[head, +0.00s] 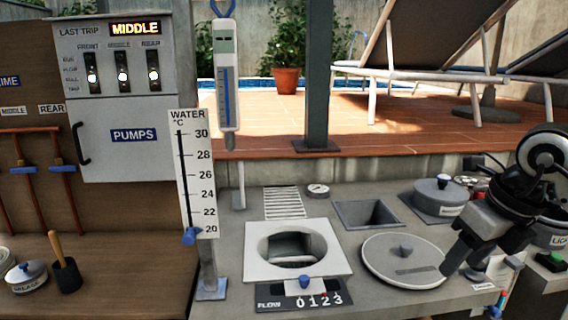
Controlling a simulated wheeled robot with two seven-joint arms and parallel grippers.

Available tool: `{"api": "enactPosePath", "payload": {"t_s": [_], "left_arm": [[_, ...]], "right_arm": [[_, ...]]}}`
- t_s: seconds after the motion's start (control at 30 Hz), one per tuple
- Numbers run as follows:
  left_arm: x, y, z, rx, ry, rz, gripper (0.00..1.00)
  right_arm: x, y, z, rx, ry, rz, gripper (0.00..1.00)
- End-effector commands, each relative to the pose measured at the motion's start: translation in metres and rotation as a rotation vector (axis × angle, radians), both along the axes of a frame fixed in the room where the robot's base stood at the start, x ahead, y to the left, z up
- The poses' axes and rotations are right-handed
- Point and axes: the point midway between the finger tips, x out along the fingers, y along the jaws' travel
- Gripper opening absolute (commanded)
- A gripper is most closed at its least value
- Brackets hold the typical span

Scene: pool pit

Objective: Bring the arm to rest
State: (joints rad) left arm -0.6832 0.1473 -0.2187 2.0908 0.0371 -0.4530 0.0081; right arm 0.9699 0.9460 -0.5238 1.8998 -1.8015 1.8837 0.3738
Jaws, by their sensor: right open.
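My right gripper (466,268) comes in from the right edge in the head view, with its black arm links behind it. Its fingers point down and left, over the counter just right of the round grey lid (390,275). It is open and I see nothing held in it. I cannot tell whether a fingertip touches the lid's edge. My left gripper is out of view.
The grey counter (220,262) holds a white square frame with a round opening (258,268), a flow dial (305,300), a square recess (367,213) and a grey lidded pot (438,197). A water scale (193,170) stands upright left. A pumps cabinet (130,150) fills the upper left.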

Motion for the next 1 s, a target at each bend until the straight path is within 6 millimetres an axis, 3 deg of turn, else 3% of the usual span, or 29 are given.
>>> {"api": "enactPosePath", "payload": {"t_s": [0.37, 0.47, 0.63, 0.73, 0.83, 0.87, 0.93, 1.0], "left_arm": [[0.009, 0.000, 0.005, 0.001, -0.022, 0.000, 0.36], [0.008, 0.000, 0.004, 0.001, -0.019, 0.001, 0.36], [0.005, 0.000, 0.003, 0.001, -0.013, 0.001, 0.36], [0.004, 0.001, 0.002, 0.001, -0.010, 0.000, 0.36], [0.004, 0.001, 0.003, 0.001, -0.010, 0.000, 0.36], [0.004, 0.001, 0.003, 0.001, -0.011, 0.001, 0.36], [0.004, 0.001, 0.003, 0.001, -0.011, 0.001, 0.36], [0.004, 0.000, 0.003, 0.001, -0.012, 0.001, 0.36]], "right_arm": [[-0.019, 0.103, -0.043, 0.422, 0.070, 0.205, 0.48], [-0.033, 0.144, -0.049, 0.635, 0.105, 0.248, 0.48], [-0.063, 0.221, -0.034, 1.264, 0.212, 0.166, 0.48], [-0.058, 0.232, -0.019, 1.682, 0.280, -0.088, 0.48], [-0.038, 0.213, -0.033, 2.007, 0.349, -0.498, 0.48], [-0.032, 0.204, -0.045, 2.079, 0.369, -0.649, 0.48], [-0.025, 0.181, -0.087, 2.189, 0.421, -1.039, 0.48], [-0.030, 0.162, -0.138, 2.208, 0.469, -1.411, 0.48]]}}
